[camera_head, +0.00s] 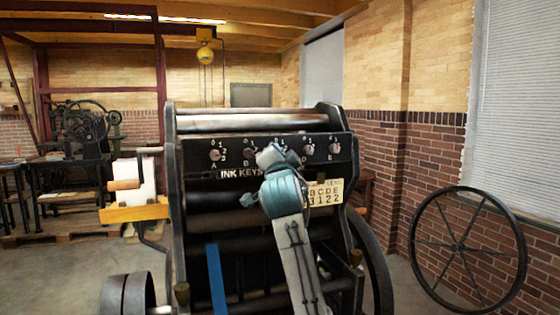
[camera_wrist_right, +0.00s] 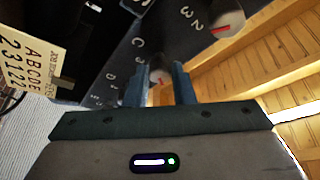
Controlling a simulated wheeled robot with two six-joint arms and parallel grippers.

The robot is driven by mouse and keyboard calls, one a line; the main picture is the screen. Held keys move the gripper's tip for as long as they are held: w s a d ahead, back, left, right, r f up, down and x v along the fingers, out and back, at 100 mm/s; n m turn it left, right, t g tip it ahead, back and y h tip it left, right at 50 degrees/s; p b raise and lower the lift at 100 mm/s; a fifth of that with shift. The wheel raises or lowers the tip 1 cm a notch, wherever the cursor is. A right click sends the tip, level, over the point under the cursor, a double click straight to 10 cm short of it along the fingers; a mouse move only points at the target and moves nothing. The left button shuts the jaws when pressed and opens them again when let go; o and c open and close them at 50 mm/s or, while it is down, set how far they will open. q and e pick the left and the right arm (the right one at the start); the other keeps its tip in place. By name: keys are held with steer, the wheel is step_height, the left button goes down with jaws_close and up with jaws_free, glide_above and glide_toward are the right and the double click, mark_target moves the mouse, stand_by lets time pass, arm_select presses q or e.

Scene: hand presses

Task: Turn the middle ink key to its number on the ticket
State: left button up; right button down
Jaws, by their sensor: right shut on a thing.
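A dark panel labelled INK KEYS (camera_head: 240,173) on the press carries a row of round ink keys lettered A to E. My right gripper (camera_head: 277,153) covers the middle key, C, in the head view. In the right wrist view the gripper (camera_wrist_right: 162,85) is shut on the middle ink key (camera_wrist_right: 159,74), with a blue finger on each side. The number its pointer faces cannot be read. The ticket (camera_head: 325,192), right of the gripper, also shows in the wrist view (camera_wrist_right: 30,62), reading A B C D E over 2 3 1 2 2, so C has 1.
Neighbouring keys A (camera_head: 215,155), D (camera_head: 308,149) and E (camera_head: 334,148) show beside the gripper; B (camera_head: 250,155) sits close to its left. A roller (camera_head: 250,122) lies above the panel. A spoked wheel (camera_head: 460,248) leans at the right wall.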

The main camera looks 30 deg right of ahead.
arm_select(q)
steer(key=shift+w+d+r, duration=0.1)
steer(key=shift+w, duration=0.2)
arm_select(e)
steer(key=c, duration=1.2)
jaws_free()
steer(key=shift+c, duration=0.2)
arm_select(q)
steer(key=w+r+b, duration=0.2)
steer(key=w+r, duration=0.2)
steer(key=w, duration=0.2)
steer(key=shift+w+d+r+b, duration=0.25)
steer(key=shift+d+r+b, duration=0.1)
steer(key=shift+d+b, duration=0.05)
arm_select(e)
steer(key=v, duration=1.1)
steer(key=shift+w, duration=0.1)
